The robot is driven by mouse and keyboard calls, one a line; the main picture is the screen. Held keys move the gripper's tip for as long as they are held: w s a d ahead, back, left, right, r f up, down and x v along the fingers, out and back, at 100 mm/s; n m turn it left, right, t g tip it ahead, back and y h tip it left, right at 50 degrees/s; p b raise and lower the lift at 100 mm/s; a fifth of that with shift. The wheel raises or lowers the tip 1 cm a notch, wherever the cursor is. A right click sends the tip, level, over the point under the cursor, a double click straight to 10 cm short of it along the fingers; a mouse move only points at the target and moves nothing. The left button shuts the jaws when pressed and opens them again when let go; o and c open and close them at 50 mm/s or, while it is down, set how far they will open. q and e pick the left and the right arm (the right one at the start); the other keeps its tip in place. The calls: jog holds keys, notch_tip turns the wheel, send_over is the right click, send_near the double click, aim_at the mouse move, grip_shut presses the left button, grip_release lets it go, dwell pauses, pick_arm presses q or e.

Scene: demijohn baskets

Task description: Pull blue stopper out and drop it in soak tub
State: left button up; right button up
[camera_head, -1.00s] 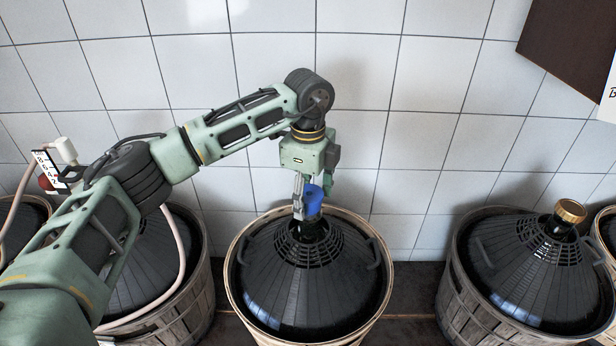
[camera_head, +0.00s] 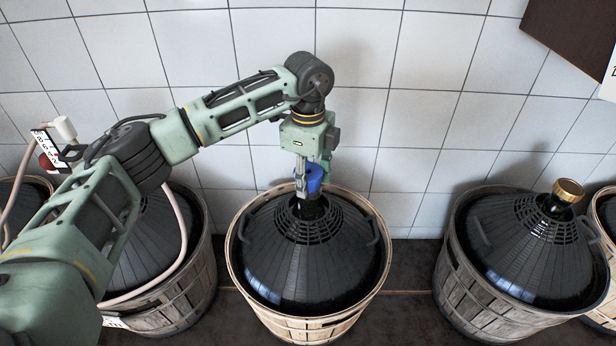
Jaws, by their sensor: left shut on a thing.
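The blue stopper (camera_head: 315,180) is at the top of the neck (camera_head: 309,208) of the middle demijohn. This demijohn has a black slatted cover (camera_head: 300,260) and stands upright in a round wooden basket (camera_head: 300,325). My left gripper (camera_head: 308,182) points down from above and is shut on the blue stopper. One grey finger shows at the stopper's left side; the other is mostly hidden behind it. The stopper appears to sit at the mouth, and I cannot tell how deep it is. I see no soak tub in this view. My right gripper is not in view.
Another basket (camera_head: 200,275) stands at left, partly behind my arm and a pale hose (camera_head: 183,235). More baskets show at both edges. A tiled wall (camera_head: 400,110) rises close behind.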

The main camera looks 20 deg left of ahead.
pick_arm(q)
jog(key=shift+r, duration=0.25)
jog(key=shift+r+p, duration=0.55)
jog(key=shift+r, duration=0.1)
jog(key=shift+r+p, duration=1.35)
jog(key=shift+r, duration=1.3)
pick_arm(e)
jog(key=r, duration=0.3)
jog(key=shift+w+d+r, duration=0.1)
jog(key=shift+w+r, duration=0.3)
pick_arm(q)
jog(key=shift+f, duration=0.15)
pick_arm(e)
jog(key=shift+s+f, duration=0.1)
